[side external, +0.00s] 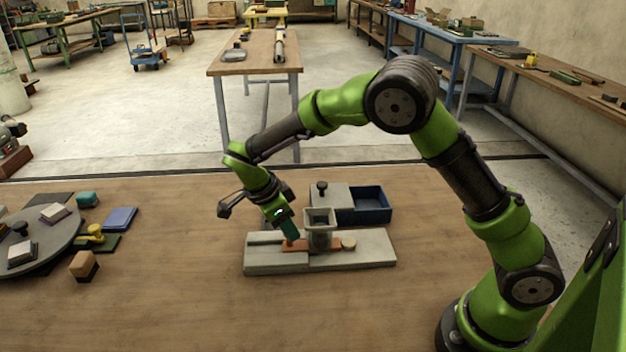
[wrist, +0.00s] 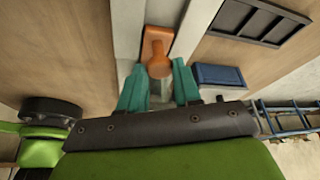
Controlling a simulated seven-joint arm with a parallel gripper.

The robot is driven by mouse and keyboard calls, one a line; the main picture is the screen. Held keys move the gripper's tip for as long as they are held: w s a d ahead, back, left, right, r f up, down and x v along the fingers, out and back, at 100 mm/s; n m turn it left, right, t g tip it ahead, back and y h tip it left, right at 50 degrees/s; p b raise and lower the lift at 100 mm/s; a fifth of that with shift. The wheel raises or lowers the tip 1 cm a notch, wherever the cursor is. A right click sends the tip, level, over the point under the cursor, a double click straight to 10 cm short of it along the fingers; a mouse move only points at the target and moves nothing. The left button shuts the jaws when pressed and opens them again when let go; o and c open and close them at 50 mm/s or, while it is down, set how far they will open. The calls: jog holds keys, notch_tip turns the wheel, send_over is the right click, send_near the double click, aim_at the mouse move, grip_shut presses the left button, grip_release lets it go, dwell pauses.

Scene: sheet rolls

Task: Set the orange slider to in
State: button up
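The orange slider (side external: 297,246) lies in a channel of the pale grey base (side external: 270,267) on the wooden table. My gripper (side external: 289,236) points down at the slider's left part, left of the block. In the wrist view the slider (wrist: 157,40) has an upright round orange knob (wrist: 158,67). My teal fingers (wrist: 158,75) stand apart on either side of this knob. I cannot tell whether they touch it. The knob is mostly hidden in the side view.
A grey block with a black knob (side external: 322,190) and an open blue box (side external: 370,205) stand behind the base. The table in front is clear.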

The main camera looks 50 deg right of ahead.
jog(key=o, duration=0.4)
jog(key=shift+s+d, duration=0.1)
jog(key=v, duration=1.7)
jog(key=s+d+n+t+y, duration=0.2)
jog(key=s+n+t, duration=0.1)
jog(key=s+n, duration=0.3)
jog(key=s+d+r+n+t+y, duration=0.1)
jog(key=s+d+n+t+y, duration=0.1)
jog(key=s+n, duration=0.4)
jog(key=s+d+r+n+t+y, duration=0.1)
jog(key=s+d+n+t+y, duration=0.1)
jog(key=s+n, duration=0.4)
jog(key=shift+s+d+t, duration=0.3)
jog(key=shift+s, duration=0.3)
jog(key=shift+s+d+t, duration=0.3)
jog(key=shift+s, duration=0.25)
jog(key=shift+s+d+t, duration=0.3)
jog(key=shift+s, duration=0.3)
